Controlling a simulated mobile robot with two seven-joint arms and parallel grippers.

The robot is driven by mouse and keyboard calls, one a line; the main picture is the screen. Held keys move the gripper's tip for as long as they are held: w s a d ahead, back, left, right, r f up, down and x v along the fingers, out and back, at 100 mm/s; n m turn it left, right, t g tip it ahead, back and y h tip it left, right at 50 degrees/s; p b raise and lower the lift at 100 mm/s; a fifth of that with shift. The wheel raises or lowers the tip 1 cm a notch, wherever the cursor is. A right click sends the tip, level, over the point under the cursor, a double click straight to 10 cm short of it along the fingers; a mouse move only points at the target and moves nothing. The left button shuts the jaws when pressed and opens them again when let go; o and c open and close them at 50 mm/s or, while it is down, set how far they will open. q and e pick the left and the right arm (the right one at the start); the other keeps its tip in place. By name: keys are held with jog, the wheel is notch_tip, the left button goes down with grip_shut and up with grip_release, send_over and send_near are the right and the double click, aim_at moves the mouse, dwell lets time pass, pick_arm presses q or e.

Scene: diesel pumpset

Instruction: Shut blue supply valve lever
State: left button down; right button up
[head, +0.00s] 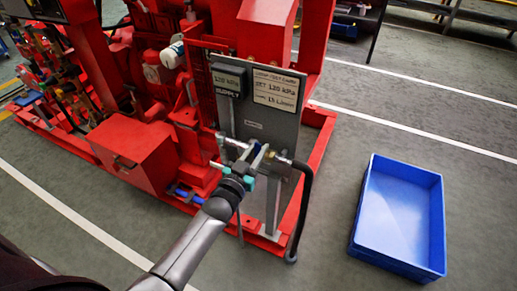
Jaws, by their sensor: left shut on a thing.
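A grey panel (268,112) stands on the red pumpset, with a small dark gauge display reading "120 kPa" and "SUPPLY" (229,80) on it. Below the panel's labels runs a metal pipe fitting with a brass-coloured end (283,159). The small blue valve lever (257,147) shows only partly between my fingers at this fitting. My left gripper (254,156) reaches up from the bottom and is shut on the lever. The fingers hide most of the lever, so its exact angle cannot be told. My right gripper is not in view.
A black hose (304,205) hangs from the fitting's right end to the red base frame. A white card (277,90) is on the panel. A blue crate (402,212) stands empty on the floor at the right. Grey floor is clear between base and crate.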

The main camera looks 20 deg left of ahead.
pick_arm(q)
jog(key=c, duration=0.7)
grip_release()
jog(key=shift+s, duration=0.1)
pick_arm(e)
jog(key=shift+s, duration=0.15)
